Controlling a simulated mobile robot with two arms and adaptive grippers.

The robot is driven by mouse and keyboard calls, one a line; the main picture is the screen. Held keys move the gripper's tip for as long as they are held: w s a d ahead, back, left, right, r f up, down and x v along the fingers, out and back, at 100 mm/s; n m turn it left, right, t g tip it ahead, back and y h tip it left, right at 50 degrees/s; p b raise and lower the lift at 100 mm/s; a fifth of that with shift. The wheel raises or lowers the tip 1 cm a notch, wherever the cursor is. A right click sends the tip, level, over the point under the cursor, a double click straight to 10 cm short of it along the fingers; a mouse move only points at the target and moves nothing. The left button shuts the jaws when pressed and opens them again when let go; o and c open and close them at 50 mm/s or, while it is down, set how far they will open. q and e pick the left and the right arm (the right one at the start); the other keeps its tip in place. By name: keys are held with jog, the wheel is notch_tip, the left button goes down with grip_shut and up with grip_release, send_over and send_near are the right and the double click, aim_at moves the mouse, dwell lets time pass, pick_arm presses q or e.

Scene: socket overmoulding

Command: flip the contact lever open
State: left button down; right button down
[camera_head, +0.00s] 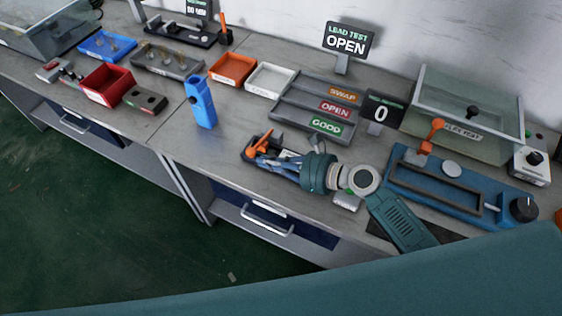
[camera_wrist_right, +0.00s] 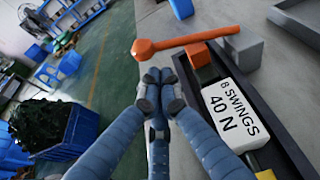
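An orange lever (camera_head: 261,143) with a rounded end sits on a small dark fixture (camera_head: 247,156) near the front of the bench. In the right wrist view the lever (camera_wrist_right: 188,41) lies across the fixture, its rounded end sticking out over the fixture's side. My right gripper (camera_head: 252,155) reaches in from the right over the fixture and partly hides it. In the right wrist view its blue fingers (camera_wrist_right: 151,77) have their tips together, with nothing seen between them. The tips appear just beside the lever's rounded end; I cannot tell if they touch. My left gripper is not in view.
The fixture bears a white "8 SWINGS 40 N" label (camera_wrist_right: 233,114). A blue upright holder (camera_head: 201,103) stands to its left. A grey sorting tray (camera_head: 287,124) and a "LEAD TEST OPEN" display (camera_head: 347,41) are behind. A blue fixture (camera_head: 404,180) stands at right.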

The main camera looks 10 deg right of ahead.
jog(key=shift+x, duration=0.95)
jog(key=shift+a+f, duration=0.1)
jog(key=shift+a, duration=0.05)
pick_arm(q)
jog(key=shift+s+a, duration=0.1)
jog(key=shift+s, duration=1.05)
pick_arm(e)
jog(key=shift+w, duration=0.1)
